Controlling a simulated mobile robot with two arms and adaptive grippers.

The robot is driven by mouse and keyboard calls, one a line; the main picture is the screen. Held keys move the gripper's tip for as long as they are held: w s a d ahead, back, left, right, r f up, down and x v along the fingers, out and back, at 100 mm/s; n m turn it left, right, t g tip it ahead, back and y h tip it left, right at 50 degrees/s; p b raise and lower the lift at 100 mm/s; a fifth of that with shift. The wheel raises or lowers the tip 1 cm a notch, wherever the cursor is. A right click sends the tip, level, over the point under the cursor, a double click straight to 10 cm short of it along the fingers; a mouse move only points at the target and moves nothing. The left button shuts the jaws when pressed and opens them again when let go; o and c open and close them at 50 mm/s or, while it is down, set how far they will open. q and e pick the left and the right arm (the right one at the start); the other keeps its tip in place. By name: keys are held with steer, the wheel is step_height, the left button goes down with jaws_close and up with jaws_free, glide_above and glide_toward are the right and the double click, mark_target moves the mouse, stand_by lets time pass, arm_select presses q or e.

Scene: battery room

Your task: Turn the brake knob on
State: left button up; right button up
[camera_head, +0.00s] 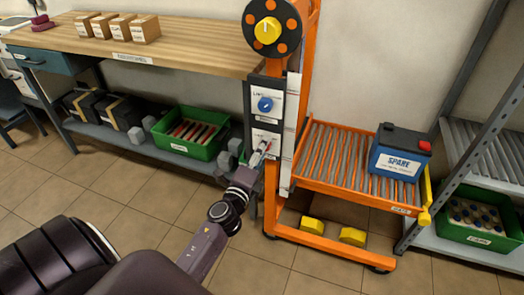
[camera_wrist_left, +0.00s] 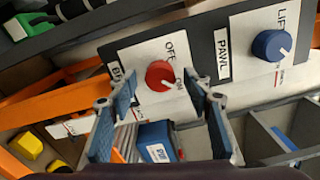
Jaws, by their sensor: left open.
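The brake knob (camera_wrist_left: 160,76) is red and sits on a white plate with OFF and ON lettering in the left wrist view. A white mark shows toward its lower right. My left gripper (camera_wrist_left: 155,92) is open, with one finger on each side of the knob in that view; whether the fingers touch it I cannot tell. In the head view my left gripper (camera_head: 262,153) is at the lower plate of the orange stand and mostly covers the knob. My right gripper is not in view.
A blue knob (camera_head: 265,104) sits on the plate above, and a yellow-centred hand wheel (camera_head: 268,30) tops the orange stand. A blue SPARE battery (camera_head: 399,153) rests on the roller shelf (camera_head: 326,150). A workbench (camera_head: 190,38) stands left, a grey rack (camera_head: 462,130) right.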

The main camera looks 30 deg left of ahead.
arm_select(q)
steer(key=v, duration=1.1)
steer(key=shift+s+d, duration=0.2)
steer(key=shift+s, duration=0.2)
